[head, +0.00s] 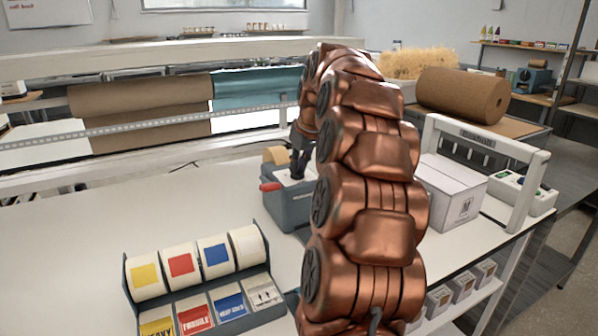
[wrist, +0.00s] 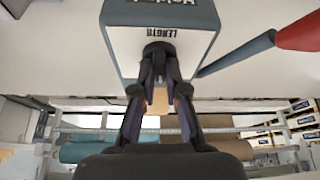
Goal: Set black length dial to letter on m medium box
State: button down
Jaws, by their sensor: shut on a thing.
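The grey tape machine (head: 284,212) stands on the white table, left of my arm in the head view. In the wrist view the machine (wrist: 206,14) shows its white face with the word LENGTH. The black length dial (wrist: 158,47) sits just under that word, mostly hidden by my fingers. My gripper (wrist: 159,62) is shut on the dial, and it also shows in the head view (head: 298,170) over the machine's top. The dial's setting cannot be read. The medium box (head: 452,190), white with a letter M, stands right of my arm.
A red-tipped lever (wrist: 298,34) sticks out beside the machine. A rack of label rolls (head: 200,290) stands at the front left. A white frame (head: 535,190) and a button panel (head: 524,192) are at the right. The table's left middle is clear.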

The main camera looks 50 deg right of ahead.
jog(key=shift+a+m+b, duration=0.1)
jog(key=shift+m+b, duration=0.2)
jog(key=shift+m, duration=0.3)
jog(key=c, duration=1.2)
grip_release()
jog(key=shift+r, duration=0.1)
jog(key=v, duration=1.1)
jog(key=shift+s+a+r, duration=0.25)
jog(key=shift+a+r, duration=0.05)
